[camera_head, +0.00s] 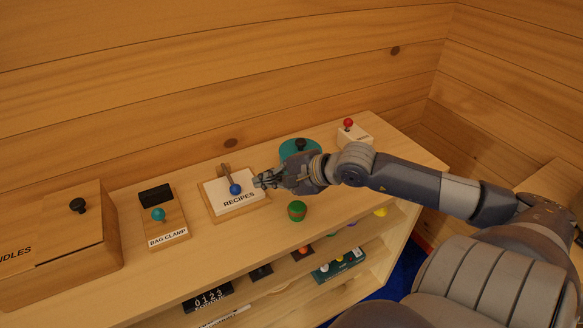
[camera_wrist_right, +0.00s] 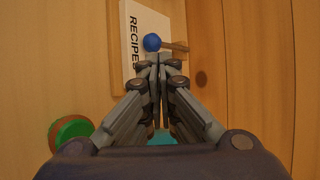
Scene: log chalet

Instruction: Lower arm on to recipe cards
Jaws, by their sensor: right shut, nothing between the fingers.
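The recipe cards (camera_head: 224,203), a white stack labelled RECIPES, lie on a wooden base (camera_head: 212,214) on the shelf top. A pivoting arm (camera_head: 226,173) with a blue ball knob (camera_head: 236,189) stands at the back of the base, its knob over the cards. My left gripper is not in view.
A green knob-like object (camera_head: 297,210) stands in front of my right gripper. A teal object (camera_head: 293,147) and a white box with a red knob (camera_head: 349,131) are behind my arm. The bag clamp (camera_head: 168,232) and a wooden box (camera_head: 60,250) are at left. A log wall rises behind.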

